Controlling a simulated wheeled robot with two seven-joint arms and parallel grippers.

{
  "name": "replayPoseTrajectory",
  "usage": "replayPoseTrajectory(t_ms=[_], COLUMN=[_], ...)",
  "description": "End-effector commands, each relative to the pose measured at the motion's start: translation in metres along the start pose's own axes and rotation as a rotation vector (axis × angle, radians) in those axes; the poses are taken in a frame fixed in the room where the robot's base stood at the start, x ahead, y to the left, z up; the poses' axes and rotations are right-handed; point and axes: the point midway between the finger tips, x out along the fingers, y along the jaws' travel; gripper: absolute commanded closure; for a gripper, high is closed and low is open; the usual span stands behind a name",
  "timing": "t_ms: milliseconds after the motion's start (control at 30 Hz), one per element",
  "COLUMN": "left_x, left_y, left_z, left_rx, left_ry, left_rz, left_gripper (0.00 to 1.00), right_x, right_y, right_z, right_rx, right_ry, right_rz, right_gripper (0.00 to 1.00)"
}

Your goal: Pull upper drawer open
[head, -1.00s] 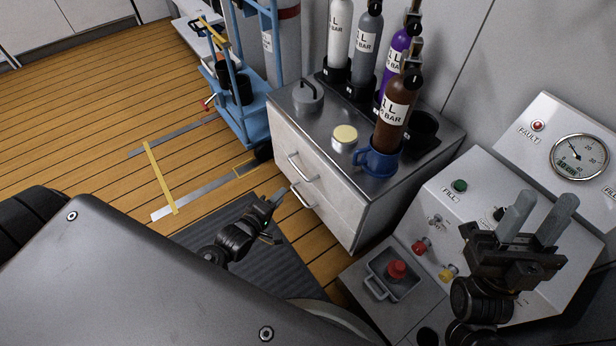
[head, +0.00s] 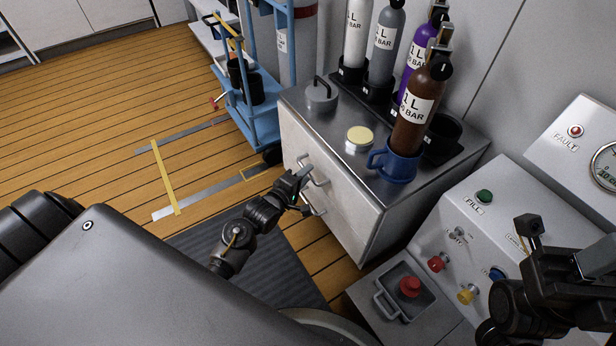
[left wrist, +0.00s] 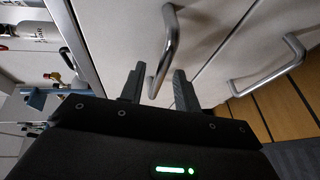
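The grey drawer cabinet (head: 352,215) has two drawer fronts with bar handles, and both look shut. My left gripper (head: 300,180) is at the cabinet front. In the left wrist view, the upper drawer handle (left wrist: 171,35) reaches between the two open fingers of the left gripper (left wrist: 158,88); contact cannot be told. The lower drawer handle (left wrist: 290,62) is to the right in that view, clear of the fingers.
The fill panel (head: 455,225) is at the right. Floor before the drawers is clear.

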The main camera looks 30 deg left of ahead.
Motion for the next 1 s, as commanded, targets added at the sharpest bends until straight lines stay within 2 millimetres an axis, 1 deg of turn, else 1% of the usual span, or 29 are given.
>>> replayPoseTrajectory(t_ms=[33,200,467,567,733,1000], left_x=[0.006,0.015,0.016,0.016,0.016,0.016], left_y=[-0.002,0.000,0.000,0.000,0.000,0.000], left_z=[0.000,0.000,0.000,0.000,0.000,0.000], left_rx=[0.000,0.000,0.000,0.000,0.000,0.000], left_ry=[0.001,0.001,0.001,0.001,0.001,0.001], left_rz=[0.001,0.000,-0.001,-0.001,-0.001,-0.001], left_gripper=[0.68,0.68,0.68,0.78,1.00,1.00], right_x=[-0.001,0.002,0.004,0.004,0.004,0.004], right_y=[-0.001,-0.004,-0.004,-0.004,-0.004,-0.004], right_z=[0.000,0.000,0.000,0.000,0.000,0.000], right_rx=[0.004,0.013,0.015,0.015,0.014,0.014], right_ry=[0.010,0.022,0.024,0.024,0.024,0.025], right_rz=[-0.003,-0.008,-0.009,-0.009,-0.009,-0.008], right_gripper=[0.64,0.64,0.64,0.64,0.64,0.64])
